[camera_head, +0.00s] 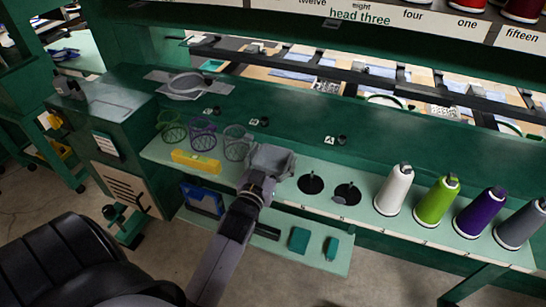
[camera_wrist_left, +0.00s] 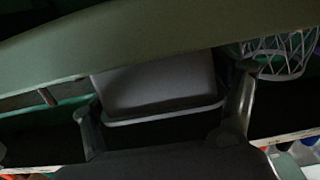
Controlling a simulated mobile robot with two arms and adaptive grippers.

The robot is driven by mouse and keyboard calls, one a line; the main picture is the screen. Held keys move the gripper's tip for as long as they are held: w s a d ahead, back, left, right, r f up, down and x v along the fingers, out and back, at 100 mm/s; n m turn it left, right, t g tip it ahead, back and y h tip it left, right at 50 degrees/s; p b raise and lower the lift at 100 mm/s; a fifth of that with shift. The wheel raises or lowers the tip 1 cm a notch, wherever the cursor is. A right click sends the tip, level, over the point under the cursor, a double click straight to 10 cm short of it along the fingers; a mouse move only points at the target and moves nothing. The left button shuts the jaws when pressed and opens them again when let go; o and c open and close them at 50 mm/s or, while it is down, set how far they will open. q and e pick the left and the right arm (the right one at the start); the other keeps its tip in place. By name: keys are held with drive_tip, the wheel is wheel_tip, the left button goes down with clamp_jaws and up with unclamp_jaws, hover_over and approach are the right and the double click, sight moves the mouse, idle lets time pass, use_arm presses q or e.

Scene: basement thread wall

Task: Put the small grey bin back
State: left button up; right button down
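The small grey bin (camera_head: 271,159) is at the green shelf's front part, right of the mesh cups and left of two dark round holes. It looks slightly tilted in the head view. My left gripper (camera_head: 259,181) reaches it from the front. In the left wrist view the bin (camera_wrist_left: 158,84) lies between the two spread fingers of my left gripper (camera_wrist_left: 163,105), with narrow dark gaps showing at its sides. Firm contact is not visible. The gripper hides part of the bin's front in the head view. My right gripper is not in view.
Mesh cups (camera_head: 203,134) and a yellow box (camera_head: 195,162) stand left of the bin. White, green, purple and grey thread cones (camera_head: 436,200) line the shelf at right. A lower shelf (camera_head: 272,247) holds small green items. A black padded seat (camera_head: 62,262) is at lower left.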

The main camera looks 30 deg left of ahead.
use_arm(q)
drive_tip(key=shift+o, duration=0.5)
drive_tip(key=shift+r, duration=0.15)
drive_tip(key=b+v, duration=0.2)
drive_tip(key=v, duration=0.9)
drive_tip(key=s+d+f+m+g+h, duration=0.1)
drive_tip(key=s+d+f+g+h, duration=0.15)
drive_tip(key=f, duration=1.05)
drive_tip(key=s+d+f+m+g+h, duration=0.1)
drive_tip(key=s+d+f+g, duration=0.25)
drive_tip(key=f, duration=0.95)
drive_tip(key=s+d+f+m+g+h, duration=0.15)
drive_tip(key=d+f, duration=0.25)
drive_tip(key=f, duration=0.9)
drive_tip(key=s+a+f+g, duration=0.2)
drive_tip(key=s+f+g, duration=0.2)
drive_tip(key=s+f, duration=0.5)
drive_tip(key=s+a+f+m+g, duration=0.1)
drive_tip(key=s+f+g, duration=0.4)
drive_tip(key=s, duration=1.2)
wheel_tip(320, 180, down, 4)
drive_tip(key=shift+a+f+y, duration=0.25)
drive_tip(key=shift+a+y, duration=0.05)
drive_tip(key=shift+a, duration=0.15)
